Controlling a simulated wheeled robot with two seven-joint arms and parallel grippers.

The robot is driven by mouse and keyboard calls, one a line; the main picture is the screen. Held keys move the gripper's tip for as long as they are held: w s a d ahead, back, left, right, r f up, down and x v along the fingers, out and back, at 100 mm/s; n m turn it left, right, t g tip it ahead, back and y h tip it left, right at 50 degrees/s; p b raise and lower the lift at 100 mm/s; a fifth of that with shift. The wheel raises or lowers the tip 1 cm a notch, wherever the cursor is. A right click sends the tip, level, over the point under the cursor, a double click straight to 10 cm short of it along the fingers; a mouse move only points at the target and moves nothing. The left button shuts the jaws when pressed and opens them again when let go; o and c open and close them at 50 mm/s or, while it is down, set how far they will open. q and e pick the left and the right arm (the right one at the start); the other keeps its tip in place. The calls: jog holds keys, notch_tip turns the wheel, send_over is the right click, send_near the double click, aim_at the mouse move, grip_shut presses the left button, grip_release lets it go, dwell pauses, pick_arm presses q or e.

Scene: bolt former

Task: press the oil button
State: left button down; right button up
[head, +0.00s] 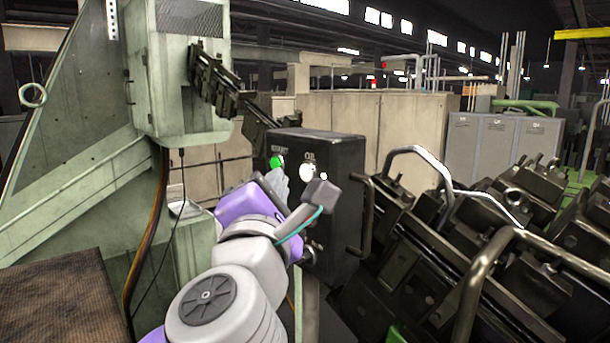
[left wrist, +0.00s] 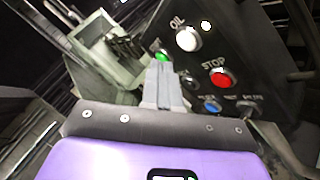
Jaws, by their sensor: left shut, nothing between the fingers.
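The dark control box (head: 338,150) carries the oil button, a round white button (head: 308,172) labelled OIL. In the left wrist view the oil button (left wrist: 188,39) is fully visible, up and to the right of my fingertips. My left gripper (head: 279,180) is shut and empty, in front of the panel, just left of the oil button in the head view. Its closed fingers (left wrist: 161,72) show in the left wrist view just below the lit green button (left wrist: 161,56). I cannot tell whether the tips touch the panel. My right gripper is not in view.
A red STOP button (left wrist: 222,79) and a blue button (left wrist: 211,105) sit lower on the panel. A dark handle (head: 366,215) sticks out at the box's right side. Metal machinery with bent handles (head: 440,180) fills the right. A pale green machine (head: 180,90) stands left.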

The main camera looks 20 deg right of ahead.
pick_arm(q)
jog(key=a, duration=0.1)
jog(key=s+a, duration=0.1)
jog(key=a, duration=0.1)
dwell(0.9)
